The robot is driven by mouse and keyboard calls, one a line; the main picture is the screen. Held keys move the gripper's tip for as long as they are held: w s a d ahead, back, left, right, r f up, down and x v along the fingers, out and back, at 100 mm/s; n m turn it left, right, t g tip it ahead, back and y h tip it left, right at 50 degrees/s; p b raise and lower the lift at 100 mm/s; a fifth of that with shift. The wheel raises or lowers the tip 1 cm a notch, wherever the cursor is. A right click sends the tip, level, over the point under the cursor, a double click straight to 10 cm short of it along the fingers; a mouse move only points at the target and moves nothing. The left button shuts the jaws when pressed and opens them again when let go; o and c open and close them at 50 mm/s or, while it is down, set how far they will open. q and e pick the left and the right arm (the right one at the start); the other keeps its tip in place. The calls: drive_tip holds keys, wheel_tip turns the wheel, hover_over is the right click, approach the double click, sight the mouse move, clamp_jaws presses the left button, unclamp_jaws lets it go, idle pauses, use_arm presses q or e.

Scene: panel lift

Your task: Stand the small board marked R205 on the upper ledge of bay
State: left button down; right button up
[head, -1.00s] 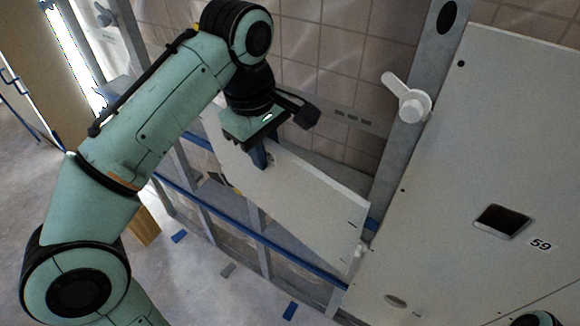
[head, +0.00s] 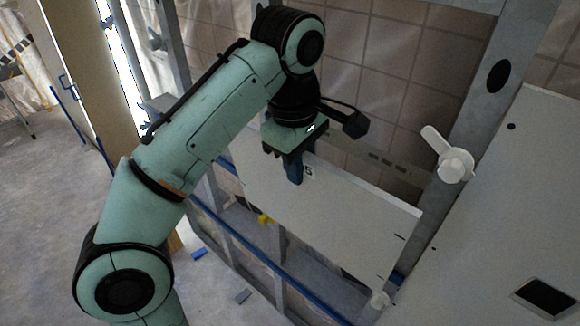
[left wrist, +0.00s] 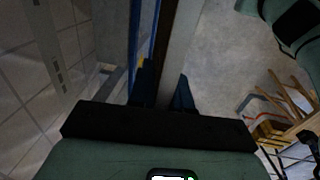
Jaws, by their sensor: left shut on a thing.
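A pale board (head: 345,215) hangs tilted in the head view, its right end close to the grey post. A dark mark, partly hidden by a finger, shows on its face near the top edge; I cannot read R205. My left gripper (head: 296,172) is shut on the board's upper edge. In the left wrist view the board (left wrist: 180,45) shows edge-on between the blue fingers of the gripper (left wrist: 164,92). A blue-edged rail (head: 235,240) runs behind and below the board. Whether the board touches a ledge is hidden. My right gripper is out of view.
A large white panel (head: 480,225) with a dark recess stands at the right. A white lever clamp (head: 452,165) sits on the grey post (head: 478,110). A yellow item (head: 265,219) shows just below the board. Open concrete floor (head: 45,210) lies at the left.

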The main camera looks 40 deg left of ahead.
use_arm(q)
drive_tip(key=w+f+p, duration=0.1)
drive_tip(key=w, duration=0.6)
drive_tip(key=shift+w+d, duration=0.3)
drive_tip(key=shift+w, duration=0.1)
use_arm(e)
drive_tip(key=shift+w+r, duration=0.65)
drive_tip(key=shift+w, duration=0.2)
use_arm(q)
drive_tip(key=shift+w+d, duration=0.2)
drive_tip(key=shift+w, duration=1.25)
drive_tip(key=shift+w+f, duration=0.15)
drive_tip(key=shift+w, duration=0.05)
idle(0.5)
drive_tip(key=shift+w+f, duration=0.1)
drive_tip(key=shift+f, duration=0.45)
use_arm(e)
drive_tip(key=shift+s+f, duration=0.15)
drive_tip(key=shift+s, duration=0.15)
use_arm(q)
drive_tip(key=shift+w+r, duration=0.1)
drive_tip(key=shift+w, duration=0.35)
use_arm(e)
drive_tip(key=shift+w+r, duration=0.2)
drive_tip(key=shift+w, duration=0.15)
